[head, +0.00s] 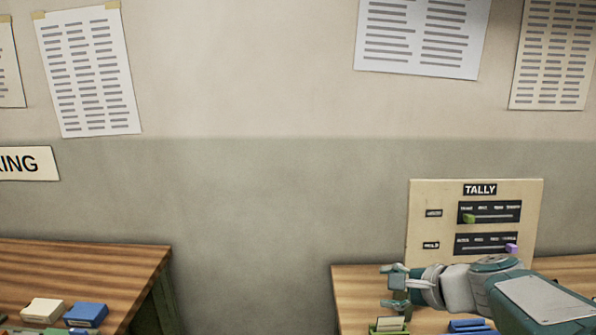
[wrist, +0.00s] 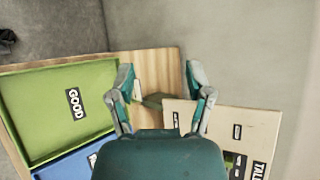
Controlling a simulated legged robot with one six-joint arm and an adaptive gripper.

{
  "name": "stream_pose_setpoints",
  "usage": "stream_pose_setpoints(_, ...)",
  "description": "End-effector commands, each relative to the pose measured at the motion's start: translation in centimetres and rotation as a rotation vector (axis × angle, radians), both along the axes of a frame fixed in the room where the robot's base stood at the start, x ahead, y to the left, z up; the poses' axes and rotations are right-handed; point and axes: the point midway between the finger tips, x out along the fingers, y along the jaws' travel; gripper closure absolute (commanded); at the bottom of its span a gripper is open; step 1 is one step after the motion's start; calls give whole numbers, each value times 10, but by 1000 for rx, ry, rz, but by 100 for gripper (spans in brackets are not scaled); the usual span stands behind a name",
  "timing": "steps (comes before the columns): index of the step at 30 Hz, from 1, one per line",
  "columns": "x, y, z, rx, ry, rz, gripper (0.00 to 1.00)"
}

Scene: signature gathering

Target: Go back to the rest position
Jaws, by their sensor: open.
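My gripper (head: 396,289) is in front of the tally board (head: 420,215), over the right-hand table (head: 350,292) in the head view. In the wrist view my gripper (wrist: 160,85) has its two fingers spread, with nothing held between them. The tally board (wrist: 255,125) also shows there at the lower right, partly hidden by my gripper. It has two slider rows, one with a green knob (head: 469,219) and one with a purple knob (head: 511,249).
A green tray (wrist: 40,115) marked GOOD and a blue tray (wrist: 65,167) are left of my gripper. The left table (head: 90,260) holds a white block (head: 43,310) and a blue block (head: 86,314). A gap separates the tables. A wall with posted sheets stands behind.

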Motion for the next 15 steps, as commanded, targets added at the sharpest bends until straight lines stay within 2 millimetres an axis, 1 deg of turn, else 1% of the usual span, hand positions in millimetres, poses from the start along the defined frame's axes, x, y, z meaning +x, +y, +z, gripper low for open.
stream_pose_setpoints(1,-19,15,-2,-101,-11,84,34)
stream_pose_setpoints(3,-45,27,-8,-249,-25,200,34)
stream_pose_setpoints(5,-67,35,-13,-374,-38,298,34)
stream_pose_setpoints(6,-81,38,-17,-460,-49,364,34)
stream_pose_setpoints(10,-124,41,-29,-736,-90,571,34)
stream_pose_setpoints(12,-144,37,-34,-885,-113,677,34)
stream_pose_setpoints(15,-167,28,-39,-1077,-145,809,34)
